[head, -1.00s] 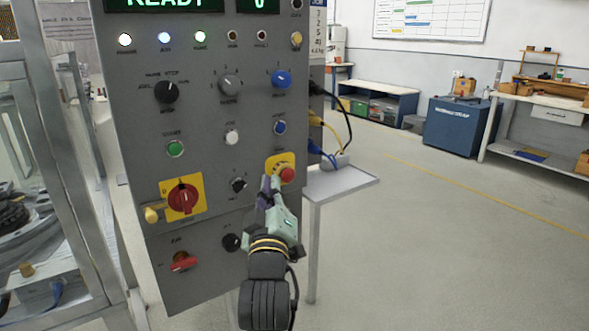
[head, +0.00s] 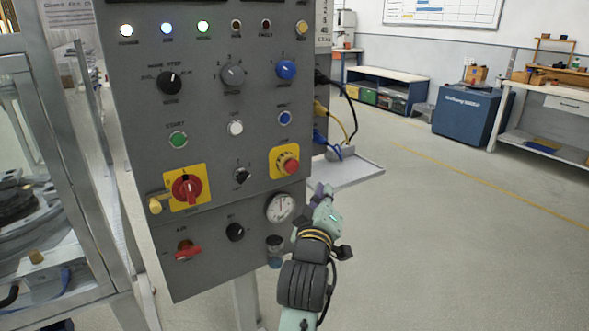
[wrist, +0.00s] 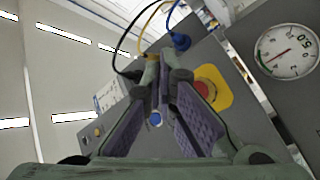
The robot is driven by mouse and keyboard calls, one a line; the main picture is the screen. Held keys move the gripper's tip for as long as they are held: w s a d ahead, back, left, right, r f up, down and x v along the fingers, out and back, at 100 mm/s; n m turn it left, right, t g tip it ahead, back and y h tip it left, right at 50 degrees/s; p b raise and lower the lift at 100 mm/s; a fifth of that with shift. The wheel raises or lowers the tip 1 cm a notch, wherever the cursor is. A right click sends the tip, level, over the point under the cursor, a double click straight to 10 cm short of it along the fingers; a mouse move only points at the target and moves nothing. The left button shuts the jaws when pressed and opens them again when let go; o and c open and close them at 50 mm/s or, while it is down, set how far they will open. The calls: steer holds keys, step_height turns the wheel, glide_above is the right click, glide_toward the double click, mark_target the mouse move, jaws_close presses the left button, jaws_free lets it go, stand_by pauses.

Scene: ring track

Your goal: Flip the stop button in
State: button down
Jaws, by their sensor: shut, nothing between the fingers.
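The stop button (head: 291,166) is a red mushroom head on a square yellow plate at the lower right of the grey panel. It also shows in the wrist view (wrist: 205,88), partly hidden behind a finger. My gripper (head: 322,190) is below and to the right of the button, apart from it, in front of the panel's right edge. In the wrist view its purple-padded fingers (wrist: 158,80) converge with nothing held between them. Whether the button sits in or out is hard to tell.
The panel (head: 215,100) carries several knobs, lamps and a red rotary switch (head: 187,188). A gauge (head: 280,207) is beside my gripper. A small grey shelf (head: 350,172) and plugged cables (head: 330,110) are at the panel's right side. The floor to the right is clear.

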steer(key=w+a, duration=0.4)
steer(key=w, duration=0.2)
steer(key=shift+w+a, duration=0.2)
steer(key=shift+a, duration=0.15)
stand_by(1.2)
steer(key=shift+w+a, duration=0.25)
steer(key=shift+w, duration=0.05)
steer(key=shift+w+a, duration=0.3)
steer(key=shift+w, duration=0.15)
stand_by(0.8)
steer(key=shift+s+d, duration=0.1)
steer(key=shift+s, duration=0.05)
steer(key=shift+s+d, duration=0.45)
steer(key=shift+s, duration=0.2)
steer(key=shift+s+d+p, duration=0.4)
steer(key=shift+s+d, duration=0.35)
steer(key=shift+s, duration=0.3)
steer(key=shift+s+d+p, duration=0.35)
steer(key=shift+s+d, duration=0.35)
steer(key=shift+s, duration=0.3)
